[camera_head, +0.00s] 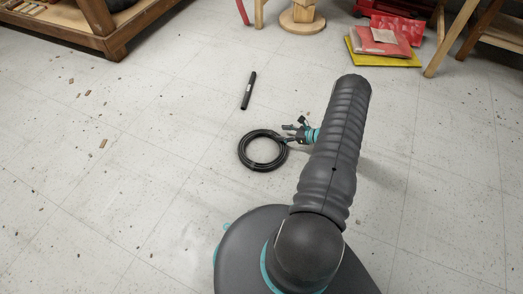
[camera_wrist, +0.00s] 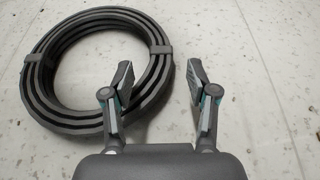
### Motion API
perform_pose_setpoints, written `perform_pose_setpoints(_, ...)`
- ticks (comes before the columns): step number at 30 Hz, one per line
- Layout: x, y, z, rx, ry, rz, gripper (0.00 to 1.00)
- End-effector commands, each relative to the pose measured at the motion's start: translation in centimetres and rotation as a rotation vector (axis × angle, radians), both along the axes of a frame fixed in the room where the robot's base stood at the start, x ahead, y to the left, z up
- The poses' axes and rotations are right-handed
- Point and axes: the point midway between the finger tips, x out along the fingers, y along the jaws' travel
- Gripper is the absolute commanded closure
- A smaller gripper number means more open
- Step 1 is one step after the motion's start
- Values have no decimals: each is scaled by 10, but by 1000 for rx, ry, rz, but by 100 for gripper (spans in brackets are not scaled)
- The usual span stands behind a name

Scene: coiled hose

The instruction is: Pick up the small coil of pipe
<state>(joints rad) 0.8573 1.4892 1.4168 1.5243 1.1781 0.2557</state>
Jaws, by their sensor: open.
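A small coil of black pipe (camera_head: 263,150) lies flat on the floor, in the middle of the head view. In the wrist view the coil (camera_wrist: 45,72) fills the upper left, with grey bands around it. My gripper (camera_wrist: 159,72) is open and empty, its two fingers spread apart. The left finger overlaps the right side of the coil in the picture; I cannot tell if they touch. The right finger is over bare floor to the right of the coil. In the head view my gripper (camera_head: 303,130) shows just right of the coil, partly hidden by my arm.
A black marker-like stick (camera_head: 249,91) lies on the floor beyond the coil. A wooden bench frame (camera_head: 110,35) stands at the back left. A red packet (camera_head: 392,38) on a yellow one (camera_head: 368,59) and wooden legs (camera_head: 452,39) are at the back right. Floor left of the coil is mostly clear.

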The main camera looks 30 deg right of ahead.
Motion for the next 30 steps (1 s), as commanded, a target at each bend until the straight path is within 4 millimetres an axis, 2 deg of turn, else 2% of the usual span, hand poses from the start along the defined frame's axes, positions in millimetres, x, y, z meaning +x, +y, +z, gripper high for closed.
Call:
perform_pose_setpoints(3,11,10,-7,1,0,2,42)
perform_pose_setpoints(11,20,17,-11,-1,0,1,42)
perform_pose_setpoints(21,48,45,-28,-2,0,4,42)
perform_pose_setpoints(29,52,47,-30,-1,-1,-1,42)
perform_pose_setpoints(30,52,47,-30,-1,-1,0,44)
